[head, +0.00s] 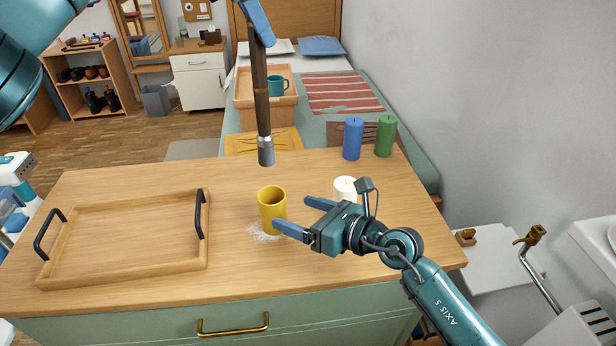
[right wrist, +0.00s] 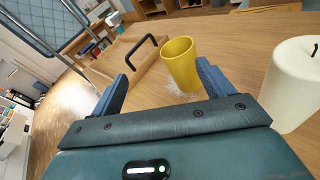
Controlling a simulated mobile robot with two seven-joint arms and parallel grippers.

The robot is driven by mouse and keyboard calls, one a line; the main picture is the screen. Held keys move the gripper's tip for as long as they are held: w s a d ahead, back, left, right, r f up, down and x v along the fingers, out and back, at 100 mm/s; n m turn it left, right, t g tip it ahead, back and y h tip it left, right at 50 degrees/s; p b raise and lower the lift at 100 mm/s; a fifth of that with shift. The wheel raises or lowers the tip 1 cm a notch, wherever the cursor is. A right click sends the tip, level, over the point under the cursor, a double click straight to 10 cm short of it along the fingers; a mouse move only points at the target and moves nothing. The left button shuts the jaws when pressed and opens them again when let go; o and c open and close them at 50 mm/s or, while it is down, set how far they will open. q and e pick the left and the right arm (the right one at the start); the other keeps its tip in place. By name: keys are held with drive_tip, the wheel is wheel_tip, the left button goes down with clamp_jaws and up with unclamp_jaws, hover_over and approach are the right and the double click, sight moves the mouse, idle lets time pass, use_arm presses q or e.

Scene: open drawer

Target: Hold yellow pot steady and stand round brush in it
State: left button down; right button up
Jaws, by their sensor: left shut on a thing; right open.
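The yellow pot (head: 271,212) stands upright on the wooden counter, its open top facing up. It also shows in the right wrist view (right wrist: 181,66), ahead of the fingers. The round brush (head: 262,95) has a dark brown handle, a silver ferrule and a grey tip. It hangs nearly upright, tip down, above and behind the pot and apart from it. My left gripper (head: 258,20) is shut on the brush's upper handle, mostly cut off by the top edge. My right gripper (head: 292,214) is open and empty, its fingers pointing at the pot from the right.
A white candle (head: 344,187) stands close behind my right gripper. Blue (head: 353,139) and green (head: 386,136) candles stand at the back right. A wooden tray (head: 125,275) with black handles lies left of the pot. White powder (head: 262,234) is scattered around the pot's base.

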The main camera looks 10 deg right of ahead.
drive_tip(key=shift+n+h, duration=0.7)
drive_tip(key=shift+n, duration=0.2)
drive_tip(key=x, duration=0.4)
drive_tip(key=w+d+x, duration=0.1)
drive_tip(key=x, duration=0.3)
drive_tip(key=f+x, duration=0.1)
drive_tip(key=x, duration=0.3)
drive_tip(key=shift+w+d, duration=0.15)
drive_tip(key=shift+w, duration=0.25)
drive_tip(key=c, duration=1.1)
use_arm(q)
hover_over(269, 136)
drive_tip(key=w, duration=0.1)
drive_tip(key=shift+w+f, duration=0.1)
drive_tip(key=shift+f, duration=6.4)
drive_tip(key=c, duration=1.2)
unclamp_jaws()
drive_tip(key=shift+o, duration=0.2)
